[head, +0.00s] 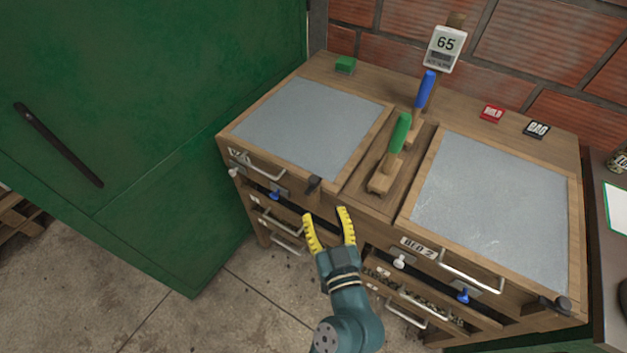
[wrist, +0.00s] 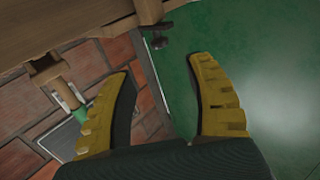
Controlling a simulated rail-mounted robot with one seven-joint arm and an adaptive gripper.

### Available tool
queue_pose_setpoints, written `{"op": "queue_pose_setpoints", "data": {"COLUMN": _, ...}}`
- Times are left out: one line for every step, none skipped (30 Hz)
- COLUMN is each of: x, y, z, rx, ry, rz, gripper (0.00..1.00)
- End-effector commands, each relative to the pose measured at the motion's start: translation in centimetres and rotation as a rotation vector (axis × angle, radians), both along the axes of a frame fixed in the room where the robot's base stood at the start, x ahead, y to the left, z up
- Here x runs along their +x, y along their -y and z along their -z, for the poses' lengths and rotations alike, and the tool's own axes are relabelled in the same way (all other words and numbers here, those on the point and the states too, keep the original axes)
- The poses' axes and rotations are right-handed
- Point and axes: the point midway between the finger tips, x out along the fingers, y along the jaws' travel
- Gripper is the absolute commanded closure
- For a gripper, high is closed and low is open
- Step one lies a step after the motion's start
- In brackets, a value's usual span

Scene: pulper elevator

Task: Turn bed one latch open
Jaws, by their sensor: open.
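The left bed has a grey top plate (head: 312,126) in a wooden frame, with a label (head: 239,155) too small to read surely. A small dark latch (head: 314,184) sits at the right end of that bed's front edge. In the wrist view a dark latch-like part (wrist: 159,42) hangs at the wooden edge, just beyond the fingertips. My gripper (head: 325,212) is open and empty, with yellow fingers spread. It is in front of the bench, just below the latch in the head picture, apart from it. It also shows in the wrist view (wrist: 160,66).
The bed labelled BED 2 (head: 418,247) is at right, with its own dark latch (head: 555,306). Green-handled (head: 400,133) and blue-handled (head: 425,90) levers stand between the beds. A green cabinet (head: 150,110) stands close at left. Metal drawer handles (head: 282,220) project from the front.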

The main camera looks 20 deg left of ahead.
Motion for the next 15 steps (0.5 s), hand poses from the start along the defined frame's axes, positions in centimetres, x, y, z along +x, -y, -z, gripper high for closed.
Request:
{"op": "queue_pose_setpoints", "data": {"x": 1.1, "y": -0.9, "z": 0.0, "rx": 0.0, "ry": 0.001, "rz": -0.004, "gripper": 0.46}}
{"op": "queue_pose_setpoints", "data": {"x": 1.7, "y": -1.4, "z": -0.1, "rx": 0.0, "ry": 0.002, "rz": -0.004, "gripper": 0.46}}
{"op": "queue_pose_setpoints", "data": {"x": 2.4, "y": -1.9, "z": 0.0, "rx": 0.0, "ry": 0.002, "rz": -0.003, "gripper": 0.46}}
{"op": "queue_pose_setpoints", "data": {"x": 3.1, "y": -2.3, "z": 0.0, "rx": 0.0, "ry": 0.001, "rz": -0.003, "gripper": 0.46}}
{"op": "queue_pose_setpoints", "data": {"x": 3.6, "y": -2.8, "z": 0.0, "rx": 0.0, "ry": 0.001, "rz": -0.003, "gripper": 0.46}}
{"op": "queue_pose_setpoints", "data": {"x": 4.4, "y": -3.4, "z": -0.1, "rx": 0.0, "ry": 0.002, "rz": -0.002, "gripper": 0.46}}
{"op": "queue_pose_setpoints", "data": {"x": 5.0, "y": -3.7, "z": 0.0, "rx": 0.001, "ry": 0.001, "rz": -0.002, "gripper": 0.46}}
{"op": "queue_pose_setpoints", "data": {"x": 5.5, "y": -4.2, "z": 0.0, "rx": 0.001, "ry": 0.001, "rz": -0.002, "gripper": 0.46}}
{"op": "queue_pose_setpoints", "data": {"x": 6.1, "y": -4.6, "z": 0.0, "rx": 0.0, "ry": 0.001, "rz": -0.001, "gripper": 0.46}}
{"op": "queue_pose_setpoints", "data": {"x": 6.5, "y": -4.9, "z": 0.0, "rx": -0.001, "ry": 0.001, "rz": -0.001, "gripper": 0.46}}
{"op": "queue_pose_setpoints", "data": {"x": 6.9, "y": -5.2, "z": 0.0, "rx": 0.0, "ry": 0.001, "rz": -0.001, "gripper": 0.46}}
{"op": "queue_pose_setpoints", "data": {"x": 7.4, "y": -5.5, "z": 0.1, "rx": 0.0, "ry": 0.0, "rz": -0.001, "gripper": 0.46}}
{"op": "queue_pose_setpoints", "data": {"x": 7.7, "y": -5.7, "z": 0.0, "rx": 0.0, "ry": 0.001, "rz": 0.0, "gripper": 0.46}}
{"op": "queue_pose_setpoints", "data": {"x": 7.9, "y": -5.9, "z": 0.0, "rx": 0.0, "ry": 0.0, "rz": 0.0, "gripper": 0.46}}
{"op": "queue_pose_setpoints", "data": {"x": 8.1, "y": -6.0, "z": 0.1, "rx": -0.001, "ry": -0.001, "rz": 0.001, "gripper": 0.46}}
